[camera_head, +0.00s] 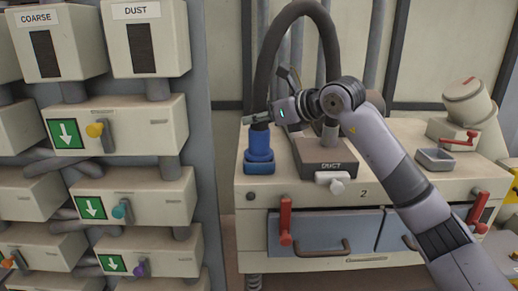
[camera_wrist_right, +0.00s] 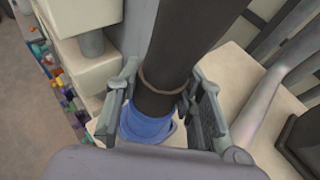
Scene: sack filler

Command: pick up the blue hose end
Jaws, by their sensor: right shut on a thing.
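The blue hose end (camera_head: 260,141) stands upright on the left part of the cream machine top, its lower part in a blue holder (camera_head: 259,167). A dark hose (camera_head: 300,12) arches up and over behind it. My right gripper (camera_head: 258,119) reaches in from the right and is shut at the top of the hose end. In the right wrist view the fingers of my right gripper (camera_wrist_right: 160,103) lie on both sides of the dark hose (camera_wrist_right: 185,45), just above the blue collar of the hose end (camera_wrist_right: 147,126). My left gripper is not in view.
A grey box marked DUST (camera_head: 325,157) stands just right of the hose end. A small grey tray (camera_head: 435,159) and a red-handled part (camera_head: 455,138) are farther right. Cream cabinets with coloured knobs (camera_head: 117,125) stand at the left, across a gap.

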